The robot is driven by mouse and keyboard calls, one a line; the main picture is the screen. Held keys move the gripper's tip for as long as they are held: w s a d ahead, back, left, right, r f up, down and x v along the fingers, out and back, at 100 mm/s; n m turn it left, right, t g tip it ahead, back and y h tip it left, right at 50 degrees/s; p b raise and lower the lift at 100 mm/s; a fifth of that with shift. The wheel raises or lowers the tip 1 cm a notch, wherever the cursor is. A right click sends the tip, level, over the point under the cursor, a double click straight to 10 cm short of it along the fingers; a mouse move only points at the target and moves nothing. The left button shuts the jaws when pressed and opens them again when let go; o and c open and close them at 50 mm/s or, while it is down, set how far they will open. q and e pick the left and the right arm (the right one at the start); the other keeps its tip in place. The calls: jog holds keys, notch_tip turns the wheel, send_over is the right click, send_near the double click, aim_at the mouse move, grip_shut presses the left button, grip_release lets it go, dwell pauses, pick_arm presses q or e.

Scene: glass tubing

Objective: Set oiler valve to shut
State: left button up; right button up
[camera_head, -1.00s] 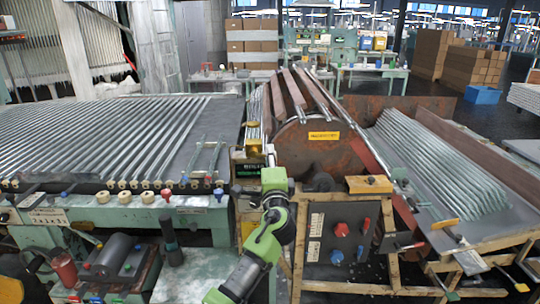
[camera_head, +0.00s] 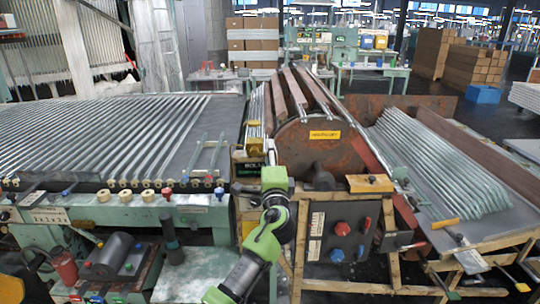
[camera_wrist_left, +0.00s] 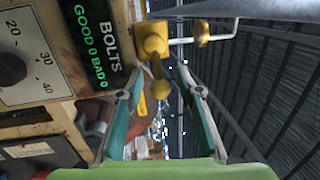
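The yellow oiler valve (camera_wrist_left: 152,40) is at the top middle of the left wrist view, beside the display panel. Its short lever ends in a round yellow knob (camera_wrist_left: 160,88) pointing toward me. My left gripper (camera_wrist_left: 160,72) is open, with one teal finger on each side of the knob and visible gaps between. In the head view the yellow valve (camera_head: 254,145) is just above my green left wrist, which hides most of the gripper. My right gripper is in neither view.
A metal rod with a brass fitting (camera_wrist_left: 202,32) sticks out right of the valve. A "BOLTS" display (camera_wrist_left: 92,45) and a dial (camera_wrist_left: 12,68) are close on the left. Glass tubes lie on the racks at both sides, and a control box (camera_head: 340,235) stands right of my arm.

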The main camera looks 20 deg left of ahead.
pick_arm(q)
jog(key=shift+d+f, duration=0.1)
jog(key=shift+f, duration=0.05)
jog(key=shift+s+d, duration=0.1)
jog(key=shift+s, duration=0.15)
jog(key=v, duration=1.1)
jog(key=shift+s, duration=0.2)
jog(key=shift+f, duration=0.1)
